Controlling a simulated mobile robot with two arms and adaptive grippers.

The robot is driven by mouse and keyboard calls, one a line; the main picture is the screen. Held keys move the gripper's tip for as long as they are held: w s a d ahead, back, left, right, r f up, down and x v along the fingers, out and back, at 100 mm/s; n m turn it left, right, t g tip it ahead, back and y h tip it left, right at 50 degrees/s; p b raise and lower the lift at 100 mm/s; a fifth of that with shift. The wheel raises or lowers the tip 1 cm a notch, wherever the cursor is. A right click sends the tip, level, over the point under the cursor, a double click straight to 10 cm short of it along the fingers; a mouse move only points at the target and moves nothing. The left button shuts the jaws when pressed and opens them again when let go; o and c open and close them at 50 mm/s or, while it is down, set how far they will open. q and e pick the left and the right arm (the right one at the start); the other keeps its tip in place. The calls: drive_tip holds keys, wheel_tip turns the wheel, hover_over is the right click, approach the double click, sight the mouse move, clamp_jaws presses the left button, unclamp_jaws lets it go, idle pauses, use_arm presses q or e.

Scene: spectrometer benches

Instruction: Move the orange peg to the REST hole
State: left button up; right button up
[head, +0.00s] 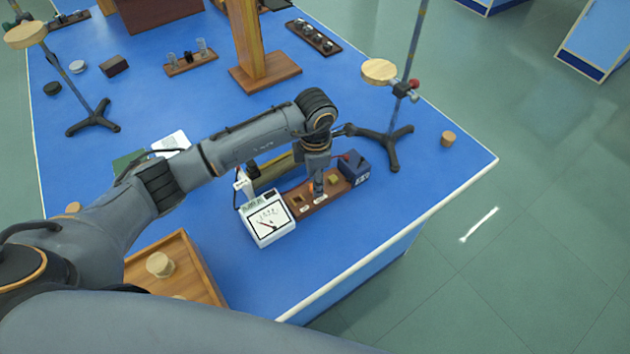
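A small wooden peg board (327,194) with small white labels lies on the blue bench, between a white analog meter and a dark blue box. A bit of orange (312,187), likely the orange peg, shows at my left gripper's fingertips. My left gripper (318,187) points down at the middle of the board, and its fingers hide most of the peg. I cannot tell whether the fingers are closed on it. The label words are too small to read, so I cannot tell which hole is REST. My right gripper is not in view.
The white meter (268,219) stands just left of the board and the dark blue box (353,167) just right. A stand with a tripod foot (390,141) is behind. A wooden tray (190,255) lies front left. The bench front is clear.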

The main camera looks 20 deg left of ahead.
use_arm(q)
wheel_tip(320, 180, up, 10)
drive_tip(key=shift+r, duration=0.2)
drive_tip(key=shift+s+f, duration=0.1)
idle(0.4)
